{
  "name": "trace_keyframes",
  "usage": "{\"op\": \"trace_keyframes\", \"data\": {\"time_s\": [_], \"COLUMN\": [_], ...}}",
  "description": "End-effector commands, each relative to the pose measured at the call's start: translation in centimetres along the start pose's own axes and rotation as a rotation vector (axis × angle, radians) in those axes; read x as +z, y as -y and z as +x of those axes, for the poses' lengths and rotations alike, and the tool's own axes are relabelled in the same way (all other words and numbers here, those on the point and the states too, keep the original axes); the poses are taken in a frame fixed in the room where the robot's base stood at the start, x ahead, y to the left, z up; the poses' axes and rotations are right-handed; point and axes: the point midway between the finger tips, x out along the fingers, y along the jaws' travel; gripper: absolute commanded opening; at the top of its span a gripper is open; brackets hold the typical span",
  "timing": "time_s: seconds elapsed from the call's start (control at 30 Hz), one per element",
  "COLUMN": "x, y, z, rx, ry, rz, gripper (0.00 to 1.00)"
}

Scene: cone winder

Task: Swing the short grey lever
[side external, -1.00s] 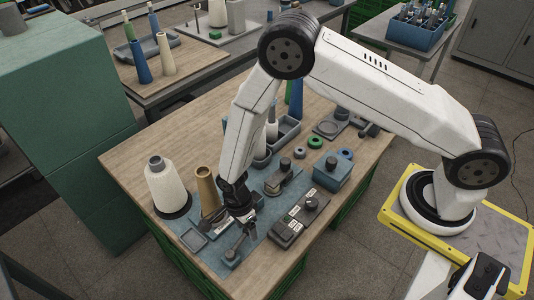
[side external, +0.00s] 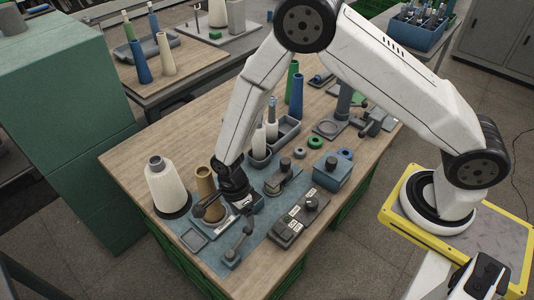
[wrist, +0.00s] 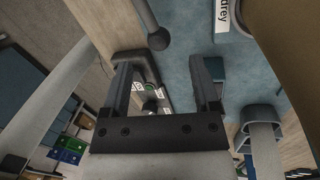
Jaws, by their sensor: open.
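The short grey lever (side external: 241,243) stands at the near corner of the blue mat in the side view. Its arm runs from a grey base up to a knob. In the wrist view a grey rod with a dark ball end (wrist: 158,39), apparently this lever, lies just beyond my fingertips. My gripper (side external: 226,210) hangs above the mat, behind the lever and close to the tan cone (side external: 205,180). It is open and empty, with a wide gap between the fingers in the wrist view (wrist: 163,75). I see no contact with the lever.
A white yarn cone (side external: 167,185) stands left of the tan one. A grey shallow tray (side external: 194,240) lies left of the lever. A grey control box with a knob (side external: 300,215) is to its right, and a blue box (side external: 332,173) stands farther back.

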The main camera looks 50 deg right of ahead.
Motion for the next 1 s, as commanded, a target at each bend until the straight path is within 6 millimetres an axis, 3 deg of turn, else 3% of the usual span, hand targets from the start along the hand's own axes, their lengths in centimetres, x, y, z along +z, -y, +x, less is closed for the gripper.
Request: {"op": "trace_keyframes", "data": {"time_s": [0.23, 0.77, 1.0], "x": [0.0, -0.1, -1.2], "y": [0.0, 0.0, 0.1], "z": [-2.2, -2.7, -4.5], "rx": [-0.002, -0.002, -0.031], "ry": [0.0, 0.001, 0.01], "rz": [-0.001, -0.008, -0.115], "gripper": [0.78, 0.78, 0.78]}}
